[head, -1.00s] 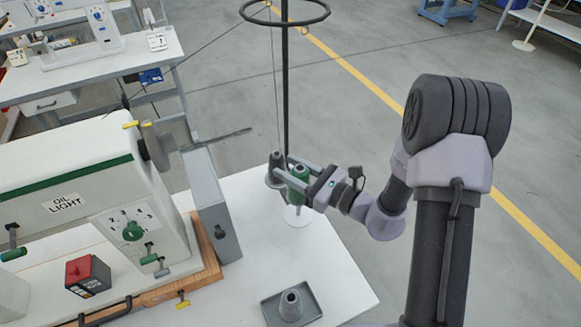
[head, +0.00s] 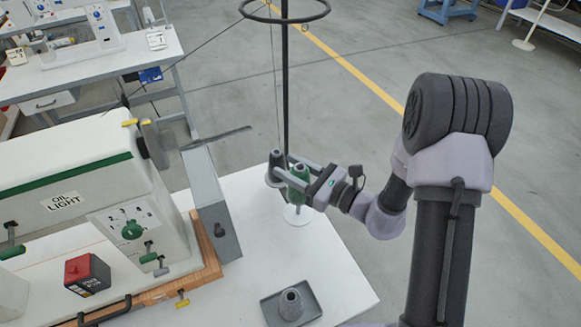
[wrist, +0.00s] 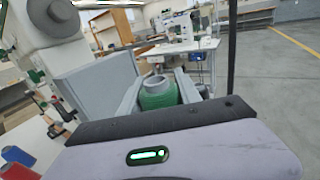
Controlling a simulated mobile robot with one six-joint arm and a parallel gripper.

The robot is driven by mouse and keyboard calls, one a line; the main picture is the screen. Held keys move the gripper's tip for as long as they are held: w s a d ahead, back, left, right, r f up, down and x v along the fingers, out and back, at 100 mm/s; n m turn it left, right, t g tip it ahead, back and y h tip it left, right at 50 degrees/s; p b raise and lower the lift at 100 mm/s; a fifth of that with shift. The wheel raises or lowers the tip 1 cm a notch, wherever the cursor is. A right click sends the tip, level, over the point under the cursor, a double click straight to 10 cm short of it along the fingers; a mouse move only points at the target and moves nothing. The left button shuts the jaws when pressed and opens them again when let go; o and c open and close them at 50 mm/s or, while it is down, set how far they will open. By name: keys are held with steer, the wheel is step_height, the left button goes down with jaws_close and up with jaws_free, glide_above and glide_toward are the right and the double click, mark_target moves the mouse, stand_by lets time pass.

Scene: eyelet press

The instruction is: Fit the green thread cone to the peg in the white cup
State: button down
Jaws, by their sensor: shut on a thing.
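The green thread cone (head: 298,184) is upright between the fingers of my gripper (head: 300,178), at the thread stand near the table's far edge. In the wrist view the green cone (wrist: 158,94) sits between both fingers, its pale grey top facing up. The white cup (head: 297,216) shows as a white round shape below the cone. A dark grey cone (head: 276,168) stands just left of the green one.
The stand's black pole (head: 285,90) and ring (head: 284,12) rise close behind my gripper. The white machine (head: 80,190) and its grey guard (head: 212,205) are to the left. A grey tray (head: 269,312) holding a grey cone is in front. The tabletop between is clear.

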mark_target(290, 189)
steer(key=shift+f+b, duration=0.4)
steer(key=shift+b, duration=0.55)
stand_by(1.7)
steer(key=shift+f+b, duration=3.45)
steer(key=shift+f, duration=0.45)
steer(key=c, duration=0.8)
jaws_free()
steer(key=shift+o, duration=0.2)
steer(key=shift+r, duration=0.15)
steer(key=shift+r+p, duration=2)
steer(key=shift+r, duration=0.4)
